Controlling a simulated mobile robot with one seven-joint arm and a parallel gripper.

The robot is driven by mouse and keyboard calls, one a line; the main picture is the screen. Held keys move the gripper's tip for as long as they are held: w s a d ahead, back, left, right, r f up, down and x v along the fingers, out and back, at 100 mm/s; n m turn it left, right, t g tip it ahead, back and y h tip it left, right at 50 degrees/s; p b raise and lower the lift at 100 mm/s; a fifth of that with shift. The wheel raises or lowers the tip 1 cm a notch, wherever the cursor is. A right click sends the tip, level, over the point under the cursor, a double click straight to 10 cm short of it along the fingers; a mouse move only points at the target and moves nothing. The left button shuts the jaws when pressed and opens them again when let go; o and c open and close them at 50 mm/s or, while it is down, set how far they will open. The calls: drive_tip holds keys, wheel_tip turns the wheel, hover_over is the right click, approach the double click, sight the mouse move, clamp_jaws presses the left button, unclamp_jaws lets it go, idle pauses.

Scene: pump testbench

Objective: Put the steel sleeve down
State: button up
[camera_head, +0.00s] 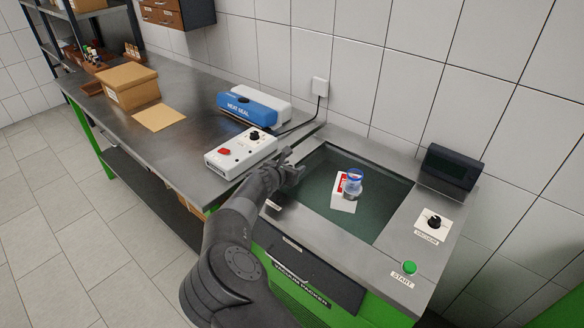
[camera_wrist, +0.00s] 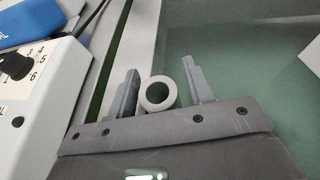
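The steel sleeve (camera_wrist: 157,94) shows in the wrist view as a short pale grey ring, seen end-on with a dark bore. It sits between the two fingers of my gripper (camera_wrist: 160,68), close to the left finger, with a clear gap to the right finger. My gripper is open around it. In the head view my gripper (camera_head: 296,163) is over the left rim of the vacuum packer's chamber (camera_head: 318,200). I cannot pick out the sleeve there. What the sleeve rests on is hard to tell.
A white box (camera_head: 343,203) with a clear blue-capped jar (camera_head: 354,183) stands in the chamber. The white control box (camera_head: 241,153) and blue heat sealer (camera_head: 250,108) are left of my gripper. A cardboard box (camera_head: 128,86) stands farther left. The chamber floor's left part is clear.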

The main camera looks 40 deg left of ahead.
drive_tip(key=shift+o, duration=0.3)
drive_tip(key=shift+r, duration=0.15)
drive_tip(key=v, duration=1.2)
drive_tip(key=shift+w, duration=0.1)
